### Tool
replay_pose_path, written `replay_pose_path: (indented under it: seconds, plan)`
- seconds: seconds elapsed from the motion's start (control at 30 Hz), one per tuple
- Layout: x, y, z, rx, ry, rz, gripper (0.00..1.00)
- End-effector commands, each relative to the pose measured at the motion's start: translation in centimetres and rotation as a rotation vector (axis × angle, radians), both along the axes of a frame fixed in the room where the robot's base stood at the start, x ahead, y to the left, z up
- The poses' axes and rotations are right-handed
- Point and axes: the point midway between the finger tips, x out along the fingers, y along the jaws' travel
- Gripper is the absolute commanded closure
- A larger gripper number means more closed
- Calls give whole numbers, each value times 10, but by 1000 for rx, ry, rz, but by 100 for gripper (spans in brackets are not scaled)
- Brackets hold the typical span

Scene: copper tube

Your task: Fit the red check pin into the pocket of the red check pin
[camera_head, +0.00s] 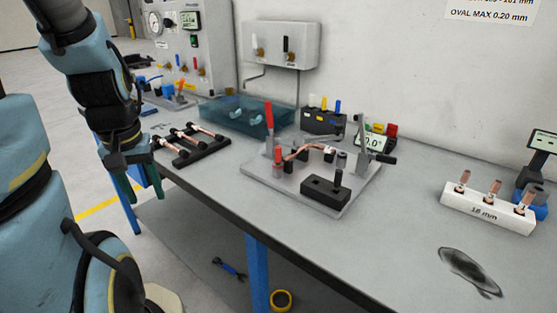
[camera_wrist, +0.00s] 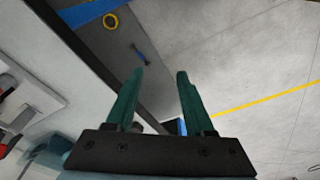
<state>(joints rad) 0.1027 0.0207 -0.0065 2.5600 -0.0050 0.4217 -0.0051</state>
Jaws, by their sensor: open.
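A short red cylinder (camera_head: 278,160), which may be the red check pin, stands upright at the left of the grey fixture plate (camera_head: 347,200), near the end of a bent copper tube (camera_head: 300,150). A red upright handle (camera_head: 268,117) rises just behind it. A black block (camera_head: 322,125) behind the fixture holds several upright coloured pins. I cannot tell which hole is the red pin's pocket. My gripper (camera_head: 143,192) is open and empty, pointing down off the bench's left edge, well left of the fixture. In the wrist view my gripper's two green fingers (camera_wrist: 161,75) stand apart with nothing between them.
A dark rack (camera_head: 195,152) with copper pieces lies between my gripper and the fixture. A teal bin (camera_head: 240,117) stands behind it. A white 16 mm block (camera_head: 485,212) with copper pieces is at the right. The front bench top (camera_head: 300,225) is mostly clear.

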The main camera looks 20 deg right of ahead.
Motion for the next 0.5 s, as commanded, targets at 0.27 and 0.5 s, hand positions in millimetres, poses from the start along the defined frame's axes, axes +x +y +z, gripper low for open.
replay_pose_path:
  seconds: [0.27,0.5]
  plan:
    - [19,-26,11,-7,12,7,45]
    - [61,-172,62,-16,86,91,45]
